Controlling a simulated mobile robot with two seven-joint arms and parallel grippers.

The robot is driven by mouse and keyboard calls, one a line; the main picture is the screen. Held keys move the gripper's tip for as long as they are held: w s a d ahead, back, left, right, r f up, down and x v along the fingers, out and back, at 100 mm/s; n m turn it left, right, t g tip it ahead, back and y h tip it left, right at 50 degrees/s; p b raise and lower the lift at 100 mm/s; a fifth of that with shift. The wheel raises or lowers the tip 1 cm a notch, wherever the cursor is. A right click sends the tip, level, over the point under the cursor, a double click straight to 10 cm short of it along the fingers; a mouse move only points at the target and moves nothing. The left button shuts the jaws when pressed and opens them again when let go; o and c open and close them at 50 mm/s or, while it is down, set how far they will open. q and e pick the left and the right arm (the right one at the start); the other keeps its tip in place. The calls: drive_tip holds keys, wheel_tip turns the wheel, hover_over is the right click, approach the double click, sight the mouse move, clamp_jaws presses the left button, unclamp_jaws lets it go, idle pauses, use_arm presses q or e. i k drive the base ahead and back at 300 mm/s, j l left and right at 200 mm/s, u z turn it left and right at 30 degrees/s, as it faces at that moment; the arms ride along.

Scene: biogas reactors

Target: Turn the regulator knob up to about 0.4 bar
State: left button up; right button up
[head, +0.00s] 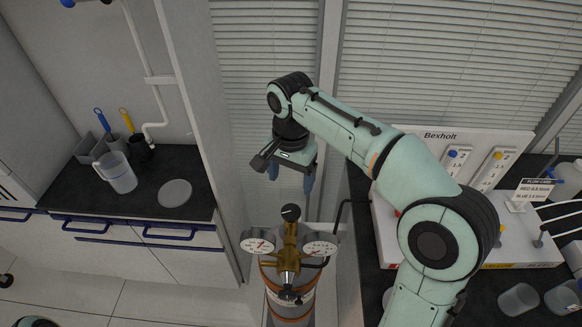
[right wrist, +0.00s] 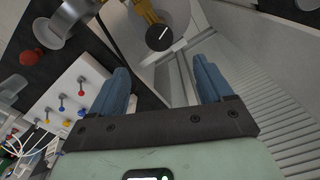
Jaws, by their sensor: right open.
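The brass regulator (head: 289,250) sits on top of the gas cylinder (head: 292,307), with a dial gauge on its left (head: 258,241) and another on its right (head: 319,244). The gauge needles are too small to read. A black knob (head: 291,212) is at its back; a dark fitting (head: 288,294) is at its front. In the right wrist view a round black knob (right wrist: 160,38) with a white line lies beyond the fingertips. My right gripper (head: 291,190) is open and empty, above and behind the regulator, apart from it. Its two blue fingers also show in the wrist view (right wrist: 161,68).
A white panel with coloured knobs (head: 475,165) stands on the dark bench at right, with clear beakers (head: 518,299) in front. A left counter (head: 130,205) holds a jug (head: 117,172). Window blinds (head: 265,60) and a post are close behind my gripper.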

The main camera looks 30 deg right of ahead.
sight(286, 293)
drive_tip(key=k, duration=1)
